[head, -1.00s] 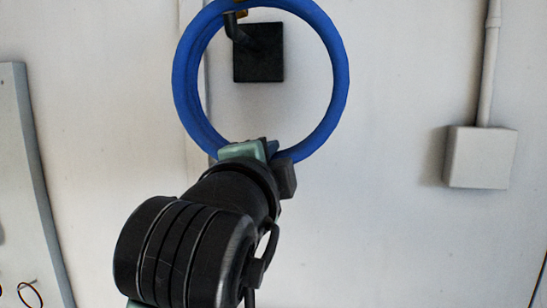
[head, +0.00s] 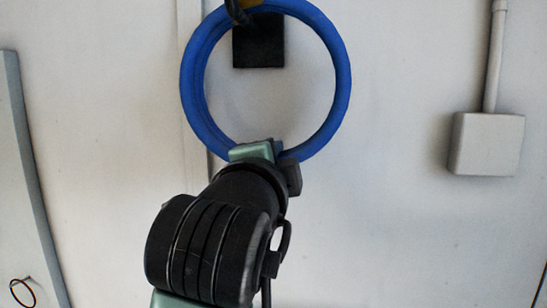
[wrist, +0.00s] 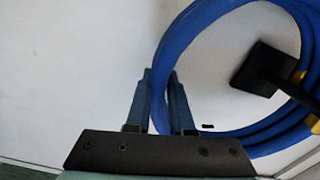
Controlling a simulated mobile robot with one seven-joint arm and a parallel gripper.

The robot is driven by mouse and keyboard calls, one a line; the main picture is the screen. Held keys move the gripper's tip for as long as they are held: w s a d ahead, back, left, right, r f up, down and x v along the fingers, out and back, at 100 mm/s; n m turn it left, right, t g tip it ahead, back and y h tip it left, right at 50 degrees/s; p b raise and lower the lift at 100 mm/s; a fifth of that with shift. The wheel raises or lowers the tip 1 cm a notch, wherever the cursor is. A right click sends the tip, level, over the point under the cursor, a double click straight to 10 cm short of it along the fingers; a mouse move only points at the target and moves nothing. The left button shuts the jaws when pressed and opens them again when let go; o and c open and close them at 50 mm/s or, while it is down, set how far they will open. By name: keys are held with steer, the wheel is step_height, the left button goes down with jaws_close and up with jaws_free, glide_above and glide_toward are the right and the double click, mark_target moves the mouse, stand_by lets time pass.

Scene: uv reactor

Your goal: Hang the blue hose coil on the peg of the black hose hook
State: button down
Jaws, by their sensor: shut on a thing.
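The blue hose coil (head: 192,85) is a ring facing me in the head view, its top at the upper picture edge with a yellow band (head: 250,3). The black hose hook (head: 258,50) has a square plate on the wall, seen through the ring. Its peg (head: 236,12) overlaps the coil's top by the yellow band. My gripper (head: 275,150) is shut on the coil's bottom. In the wrist view the coil (wrist: 178,40) runs between my fingers (wrist: 160,85), and the hook plate (wrist: 258,68) shows inside the ring. Whether the coil rests on the peg, I cannot tell.
A grey box (head: 487,143) with a vertical conduit (head: 494,55) is on the wall at right. A grey panel (head: 30,190) stands at the far left, with a thin wire loop (head: 22,292) near it. The wall between is clear.

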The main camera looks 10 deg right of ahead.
steer(key=shift+r, duration=0.15)
steer(key=c, duration=0.7)
jaws_free()
steer(key=shift+f, duration=0.25)
steer(key=s+a+r+n+t+y+b, duration=0.2)
steer(key=s+n+t, duration=0.3)
steer(key=s+n, duration=0.4)
steer(key=s+a+r+n+t+y+b, duration=0.2)
steer(key=s+a+n+t+y+b, duration=0.1)
steer(key=s+n, duration=0.6)
steer(key=shift+a+n+t+y+b, duration=0.3)
steer(key=shift+a+n+t+b, duration=0.35)
steer(key=shift+t+b, duration=0.45)
